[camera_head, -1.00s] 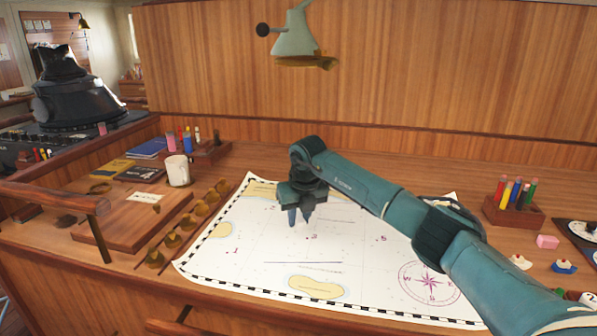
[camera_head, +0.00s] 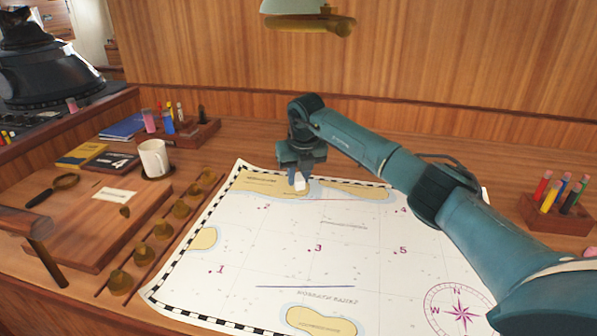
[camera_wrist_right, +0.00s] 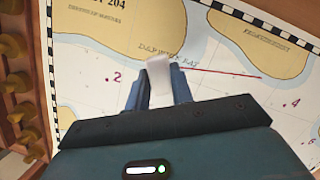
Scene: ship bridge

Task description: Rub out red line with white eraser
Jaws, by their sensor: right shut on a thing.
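My right gripper (camera_head: 298,178) is shut on the white eraser (camera_head: 300,184), over the far part of the chart (camera_head: 365,240). In the right wrist view, the eraser (camera_wrist_right: 160,75) sticks out between the fingertips (camera_wrist_right: 158,92). The thin red line (camera_wrist_right: 225,73) runs to the right from beside the eraser, below a tan land shape. In the head view the line (camera_head: 345,199) is faint, just right of the gripper. I cannot tell whether the eraser touches the paper. My left gripper is not in view.
A blue line (camera_head: 305,287) lies nearer on the chart. A pen holder (camera_head: 545,214) stands right. A lamp (camera_head: 308,15) hangs above the desk.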

